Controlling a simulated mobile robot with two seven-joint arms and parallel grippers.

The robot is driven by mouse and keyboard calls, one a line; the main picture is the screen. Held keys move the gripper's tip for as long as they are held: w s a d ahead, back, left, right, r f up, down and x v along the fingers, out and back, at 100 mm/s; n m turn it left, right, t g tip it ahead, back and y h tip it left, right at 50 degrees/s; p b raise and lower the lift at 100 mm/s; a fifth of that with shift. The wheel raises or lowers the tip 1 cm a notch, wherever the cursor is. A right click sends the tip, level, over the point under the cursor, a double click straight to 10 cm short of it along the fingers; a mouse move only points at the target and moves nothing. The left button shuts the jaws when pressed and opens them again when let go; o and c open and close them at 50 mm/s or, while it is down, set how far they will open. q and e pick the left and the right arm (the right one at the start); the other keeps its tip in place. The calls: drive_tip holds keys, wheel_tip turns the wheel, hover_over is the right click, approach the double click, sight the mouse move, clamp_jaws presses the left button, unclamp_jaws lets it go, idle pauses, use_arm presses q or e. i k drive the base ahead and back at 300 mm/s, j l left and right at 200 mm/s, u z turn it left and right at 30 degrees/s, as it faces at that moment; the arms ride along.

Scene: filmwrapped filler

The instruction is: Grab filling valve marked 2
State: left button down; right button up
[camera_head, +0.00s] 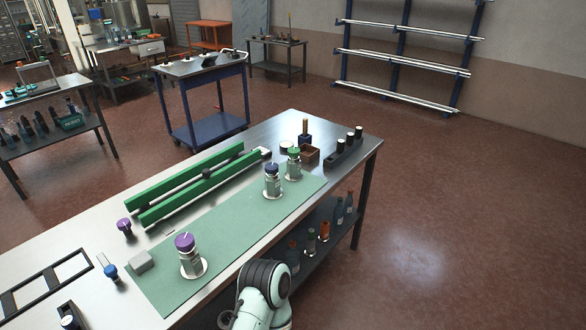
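Three valve-like metal bodies with coloured knobs stand upright on a green mat (236,232) on the long workbench. The purple-knobbed valve (190,262) is nearest, at the mat's left part. The blue-knobbed valve (272,185) and the green-knobbed valve (293,168) stand close together at the far right end. Each sits on a pale round base. Their number marks are too small to read, so I cannot tell which is 2. A white and black link of one of my arms shows at the bottom, beside the bench's front edge. Neither gripper is in view.
Green rails (190,189) lie behind the mat. A grey block (140,261), a loose purple knob (124,225) and a black frame (45,287) are at left. A small brown box (309,154) and a dark rack (345,150) stand at the far end. The mat's middle is clear.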

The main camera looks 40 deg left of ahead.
sight(273, 192)
drive_tip(key=i+j+z, duration=0.1)
drive_tip(key=i, duration=1.6)
drive_tip(key=i+l+u, duration=0.1)
drive_tip(key=i+u, duration=0.3)
drive_tip(key=i+l+u, duration=0.4)
drive_tip(key=i+j+u, duration=0.1)
drive_tip(key=u, duration=1.75)
